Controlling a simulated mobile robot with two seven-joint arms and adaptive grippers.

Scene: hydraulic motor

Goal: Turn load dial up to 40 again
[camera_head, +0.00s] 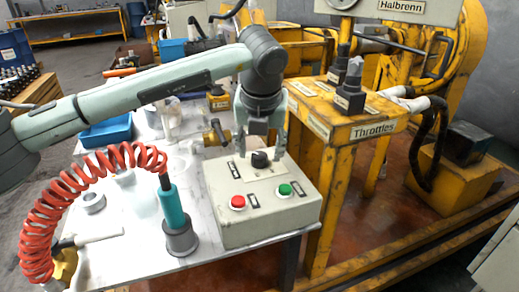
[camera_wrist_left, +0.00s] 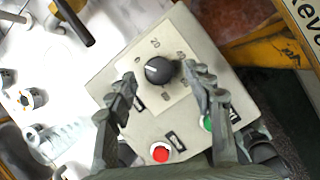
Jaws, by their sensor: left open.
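The load dial (camera_head: 260,159) is a black round knob on top of a beige control box (camera_head: 224,190). In the left wrist view the dial (camera_wrist_left: 159,70) has a white pointer mark on its left side, toward the upper left of the picture. My left gripper (camera_head: 260,153) points down over the dial, open, one finger on each side. In the wrist view its fingertips (camera_wrist_left: 161,80) flank the knob with gaps visible. My right gripper is not in view.
The box has a red button (camera_head: 238,202) and a green button (camera_head: 285,190) near the fingers. A teal tool with a coiled red hose (camera_head: 173,208) stands left of the box. The yellow throttle stand (camera_head: 345,128) is close on the right.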

